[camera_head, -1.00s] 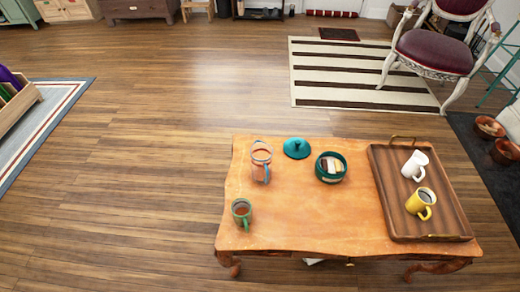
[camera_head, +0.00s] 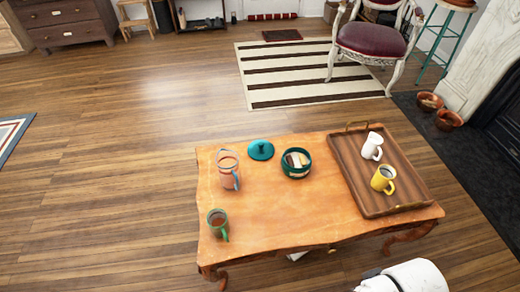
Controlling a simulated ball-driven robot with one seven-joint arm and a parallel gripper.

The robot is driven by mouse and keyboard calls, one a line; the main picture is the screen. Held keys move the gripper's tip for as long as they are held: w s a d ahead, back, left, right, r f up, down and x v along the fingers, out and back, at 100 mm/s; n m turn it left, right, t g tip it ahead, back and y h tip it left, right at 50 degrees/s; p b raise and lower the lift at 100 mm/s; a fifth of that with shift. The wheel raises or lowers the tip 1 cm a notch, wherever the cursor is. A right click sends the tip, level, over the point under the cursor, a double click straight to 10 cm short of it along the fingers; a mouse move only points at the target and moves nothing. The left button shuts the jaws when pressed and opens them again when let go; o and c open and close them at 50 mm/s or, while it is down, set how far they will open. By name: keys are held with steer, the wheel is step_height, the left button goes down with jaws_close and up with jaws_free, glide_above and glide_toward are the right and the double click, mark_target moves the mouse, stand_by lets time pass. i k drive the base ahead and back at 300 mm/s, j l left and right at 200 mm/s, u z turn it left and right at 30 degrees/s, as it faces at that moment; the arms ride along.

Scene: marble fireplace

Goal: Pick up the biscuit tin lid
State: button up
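The teal biscuit tin lid (camera_head: 261,151) lies on the wooden table (camera_head: 285,220) near its far edge, with its dark knob facing up. The open teal tin (camera_head: 296,164) stands just right of it, apart from it, with biscuits showing inside. A white rounded part at the bottom right edge appears to be part of my arm. My gripper's fingers are not in view.
A glass press or jug (camera_head: 228,170) stands close left of the lid, and a green mug (camera_head: 217,223) is at the table's left. A wooden tray (camera_head: 382,205) on the right holds a white jug (camera_head: 373,146) and a yellow mug (camera_head: 383,179). The table's front middle is clear.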

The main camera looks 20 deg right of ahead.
mark_target(259, 151)
steer(key=i+l, duration=0.25)
steer(key=i, duration=0.25)
steer(key=i+l+z, duration=0.1)
steer(key=i+l, duration=0.15)
steer(key=i, duration=0.3)
steer(key=i+l, duration=0.2)
steer(key=i, duration=0.3)
